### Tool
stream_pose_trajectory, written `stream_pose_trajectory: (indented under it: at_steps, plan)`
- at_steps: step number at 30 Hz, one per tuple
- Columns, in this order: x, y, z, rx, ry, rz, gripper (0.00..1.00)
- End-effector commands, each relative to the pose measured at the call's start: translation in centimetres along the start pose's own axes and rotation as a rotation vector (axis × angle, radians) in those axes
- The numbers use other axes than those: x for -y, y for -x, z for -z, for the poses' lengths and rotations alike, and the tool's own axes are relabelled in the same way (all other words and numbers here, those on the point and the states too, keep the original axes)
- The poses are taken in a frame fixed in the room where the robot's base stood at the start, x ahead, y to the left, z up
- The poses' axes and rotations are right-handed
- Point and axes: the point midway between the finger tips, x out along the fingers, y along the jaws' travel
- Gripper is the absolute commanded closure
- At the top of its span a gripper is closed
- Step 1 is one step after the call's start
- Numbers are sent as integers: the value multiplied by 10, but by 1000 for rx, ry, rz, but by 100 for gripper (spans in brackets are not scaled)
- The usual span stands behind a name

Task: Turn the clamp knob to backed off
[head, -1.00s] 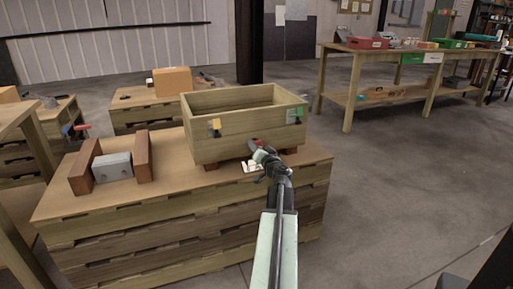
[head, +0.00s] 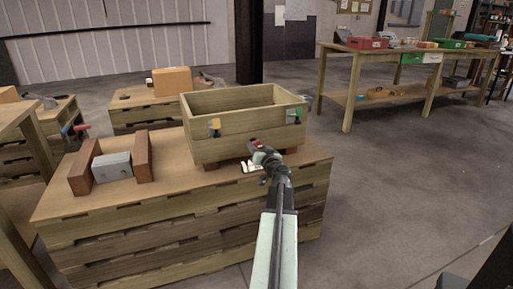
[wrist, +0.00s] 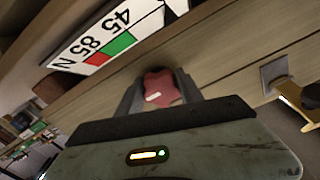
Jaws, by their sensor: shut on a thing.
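The red clamp knob (wrist: 160,88) sits low on the front wall of a wooden box (head: 232,150). In the wrist view it lies between the two grey fingers of my gripper (wrist: 160,92), which are shut on it. A small part of the knob (head: 253,141) shows red past my gripper (head: 257,147) in the head view. A white scale plate (wrist: 104,40) with green and red bands and the figures 45 and 85 N is beside the knob. I cannot make out a pointer or the knob's setting.
The box stands on a stacked wooden bench (head: 190,185). A yellow fitting (head: 214,127) and a green fitting (head: 293,116) are on the box front. A grey block (head: 113,166) stands between two brown blocks at left. Floor to the right is clear.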

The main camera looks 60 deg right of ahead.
Motion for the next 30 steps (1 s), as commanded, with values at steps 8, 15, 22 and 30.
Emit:
stream_pose_trajectory:
  at_steps: [8, 15, 22, 30]
  plan:
    - [0, 0, 0, 1, 2, 0, 35]
    - [0, 2, 0, 0, 1, 0, 35]
    - [1, 31, -1, 0, 1, -1, 35]
    - [0, 78, -1, 0, 2, -1, 35]
